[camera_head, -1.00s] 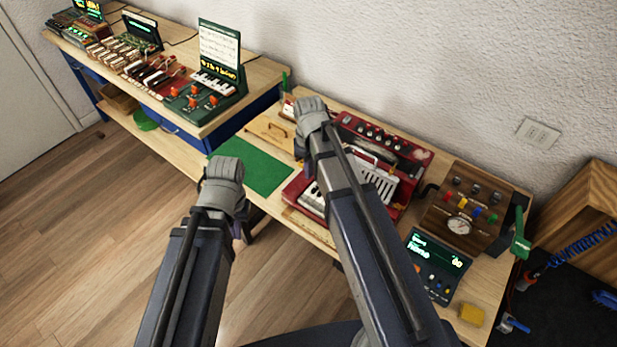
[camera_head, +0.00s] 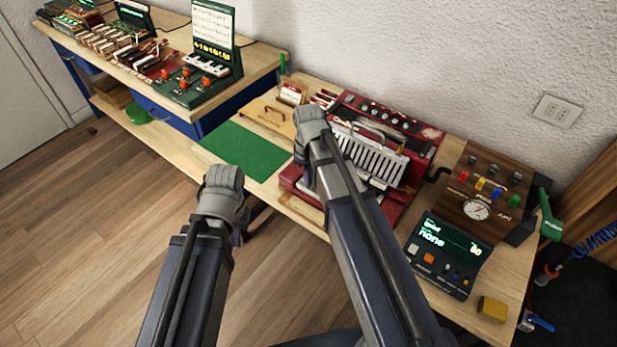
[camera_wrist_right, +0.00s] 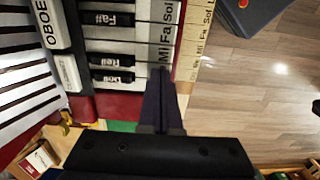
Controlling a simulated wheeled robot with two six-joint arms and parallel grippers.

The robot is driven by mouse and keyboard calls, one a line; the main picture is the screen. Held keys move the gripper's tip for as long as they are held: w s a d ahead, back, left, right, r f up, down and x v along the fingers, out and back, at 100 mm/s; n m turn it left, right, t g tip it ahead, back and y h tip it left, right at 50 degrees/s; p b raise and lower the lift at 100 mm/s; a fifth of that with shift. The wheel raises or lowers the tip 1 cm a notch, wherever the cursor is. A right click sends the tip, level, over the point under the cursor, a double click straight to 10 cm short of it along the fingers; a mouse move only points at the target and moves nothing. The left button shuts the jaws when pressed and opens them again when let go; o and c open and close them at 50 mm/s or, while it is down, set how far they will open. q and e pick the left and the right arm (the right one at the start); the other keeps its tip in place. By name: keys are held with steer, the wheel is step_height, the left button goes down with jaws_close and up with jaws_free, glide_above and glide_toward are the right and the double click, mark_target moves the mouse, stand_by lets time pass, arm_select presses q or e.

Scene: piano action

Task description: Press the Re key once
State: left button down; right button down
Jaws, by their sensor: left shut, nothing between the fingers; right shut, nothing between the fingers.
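A red instrument (camera_head: 418,165) with a small keyboard stands on the near bench. In the right wrist view, black keys read Fa# (camera_wrist_right: 112,19), Re# (camera_wrist_right: 110,60) and Do# (camera_wrist_right: 112,77). White keys marked Mi (camera_wrist_right: 163,58), Fa and Sol show their front labels. The Re label is hidden behind my right gripper (camera_wrist_right: 161,76), which is shut and empty. Its tips overlap the key fronts just below Mi in the picture; I cannot tell whether they touch. My left gripper (camera_head: 238,236) is shut, in front of the bench and away from the keys.
A wooden strip (camera_wrist_right: 194,45) with note names runs along the key fronts. A display box (camera_head: 447,257) reads "none". A wooden gauge box (camera_head: 480,205), a yellow block (camera_head: 492,308) and a green mat (camera_head: 243,150) are on the bench. Another bench stands at the back left.

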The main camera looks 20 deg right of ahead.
steer(key=shift+f, duration=0.25)
steer(key=shift+f+b, duration=0.6)
steer(key=shift+r, duration=0.25)
steer(key=shift+r+p, duration=0.1)
steer(key=shift+p, duration=0.2)
steer(key=shift+r+p, duration=0.7)
step_height(320, 180, up, 14)
steer(key=p, duration=1.4)
